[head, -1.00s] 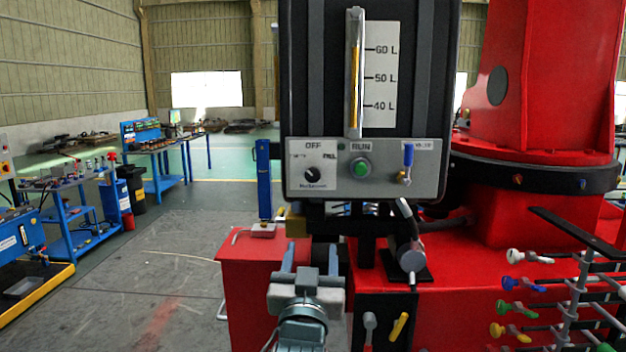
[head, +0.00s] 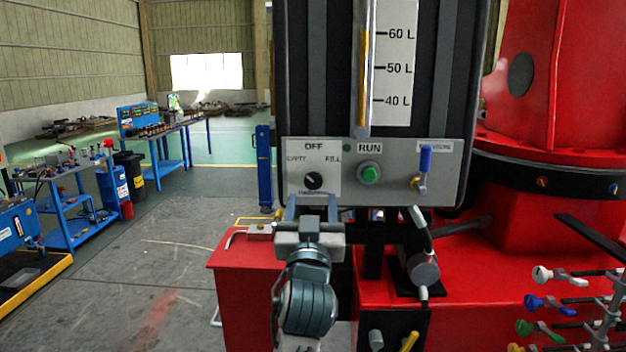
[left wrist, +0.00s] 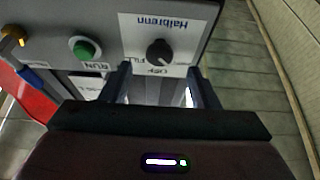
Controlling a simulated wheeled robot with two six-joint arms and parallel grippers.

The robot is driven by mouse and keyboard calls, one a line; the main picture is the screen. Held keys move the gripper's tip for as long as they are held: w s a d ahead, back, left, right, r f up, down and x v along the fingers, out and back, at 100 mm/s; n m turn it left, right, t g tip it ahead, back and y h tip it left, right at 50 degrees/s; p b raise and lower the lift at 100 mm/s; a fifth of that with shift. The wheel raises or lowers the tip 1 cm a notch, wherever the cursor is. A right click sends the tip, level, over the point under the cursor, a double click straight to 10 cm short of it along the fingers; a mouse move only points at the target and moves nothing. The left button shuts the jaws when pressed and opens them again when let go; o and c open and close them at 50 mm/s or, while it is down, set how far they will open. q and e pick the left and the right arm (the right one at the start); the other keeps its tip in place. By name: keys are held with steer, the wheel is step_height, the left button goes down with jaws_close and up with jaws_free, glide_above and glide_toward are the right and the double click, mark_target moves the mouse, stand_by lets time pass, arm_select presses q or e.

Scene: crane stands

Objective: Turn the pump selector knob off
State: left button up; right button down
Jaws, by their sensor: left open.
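The pump selector knob (head: 313,181) is a small black round knob on a white plate, with OFF printed above it and labels to its left and right. I cannot tell for sure where its pointer stands. The knob also shows in the left wrist view (left wrist: 159,52), where the panel appears upside down. My left gripper (head: 312,202) is open and empty just below the knob, its two fingers pointing up toward the plate. In the left wrist view its fingers (left wrist: 158,85) are spread below the knob, apart from it. My right gripper is not in view.
Right of the knob on the grey panel (head: 440,190) are a green RUN button (head: 369,173) and a blue-handled lever (head: 424,164). A level gauge (head: 364,70) stands above. The red crane base (head: 240,275) lies below, with a grey cylinder (head: 422,268) on it.

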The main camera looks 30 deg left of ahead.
mark_target(313, 184)
arm_select(q)
steer(key=p+x, duration=0.1)
steer(key=x, duration=0.3)
steer(key=shift+w+a, duration=0.15)
steer(key=shift+w, duration=0.1)
steer(key=shift+w+r+p, duration=0.15)
steer(key=shift+w+p, duration=0.05)
steer(key=shift+p, duration=0.15)
steer(key=shift+w+a, duration=0.1)
steer(key=shift+a, duration=0.05)
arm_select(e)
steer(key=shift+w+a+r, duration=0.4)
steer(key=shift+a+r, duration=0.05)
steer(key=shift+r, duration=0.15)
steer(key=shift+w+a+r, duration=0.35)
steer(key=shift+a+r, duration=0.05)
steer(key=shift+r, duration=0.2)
arm_select(q)
steer(key=c, duration=0.9)
steer(key=shift+c, duration=0.3)
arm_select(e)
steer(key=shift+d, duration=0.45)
